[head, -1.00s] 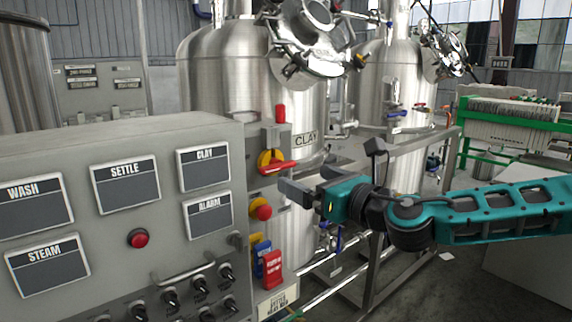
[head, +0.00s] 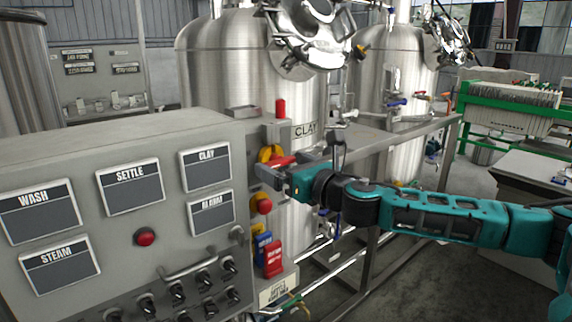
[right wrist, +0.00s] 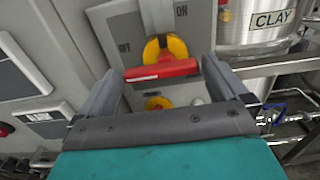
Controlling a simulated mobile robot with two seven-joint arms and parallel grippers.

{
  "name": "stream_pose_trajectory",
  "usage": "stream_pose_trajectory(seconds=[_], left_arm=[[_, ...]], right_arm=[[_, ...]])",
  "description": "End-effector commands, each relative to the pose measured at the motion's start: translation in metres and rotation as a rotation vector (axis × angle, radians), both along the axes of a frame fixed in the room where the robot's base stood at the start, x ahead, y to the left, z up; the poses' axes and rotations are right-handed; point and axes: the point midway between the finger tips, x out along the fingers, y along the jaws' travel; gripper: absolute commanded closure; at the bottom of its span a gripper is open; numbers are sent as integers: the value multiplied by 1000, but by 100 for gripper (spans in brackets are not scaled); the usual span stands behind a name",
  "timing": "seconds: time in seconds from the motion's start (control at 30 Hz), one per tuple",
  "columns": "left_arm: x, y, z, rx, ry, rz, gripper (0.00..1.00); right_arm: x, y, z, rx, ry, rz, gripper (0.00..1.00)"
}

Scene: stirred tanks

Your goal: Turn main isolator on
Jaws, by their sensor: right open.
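The main isolator is a red bar handle on a yellow round base (head: 268,154), on the narrow side panel of the grey control cabinet. In the right wrist view its red handle (right wrist: 162,70) lies almost level, with yellow (right wrist: 166,46) behind it. An "ON" mark shows at the upper right and an "OFF" mark at the left. My right gripper (head: 268,175) is open. In the right wrist view its two fingers (right wrist: 158,88) stand either side of the handle, which shows between and beyond their tips. Contact cannot be told. My left gripper is out of view.
A red and yellow stop button (head: 262,204) sits just below the handle, with blue and red tags (head: 273,260) under it. A red lamp (head: 281,108) is above. Steel tanks (head: 245,85) and a frame rail (head: 400,138) stand behind.

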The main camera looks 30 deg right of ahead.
Motion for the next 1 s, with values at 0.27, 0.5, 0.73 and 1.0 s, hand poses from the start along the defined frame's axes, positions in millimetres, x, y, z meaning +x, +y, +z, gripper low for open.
stream_pose_trajectory(seconds=[0.27,0.5,0.73,1.0], left_arm=[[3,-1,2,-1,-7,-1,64],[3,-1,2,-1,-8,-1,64],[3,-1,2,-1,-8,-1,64],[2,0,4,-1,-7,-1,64]], right_arm=[[0,0,0,0,0,0,12],[0,0,0,0,0,0,34],[0,0,0,10,1,0,39],[0,0,1,113,10,-1,39]])
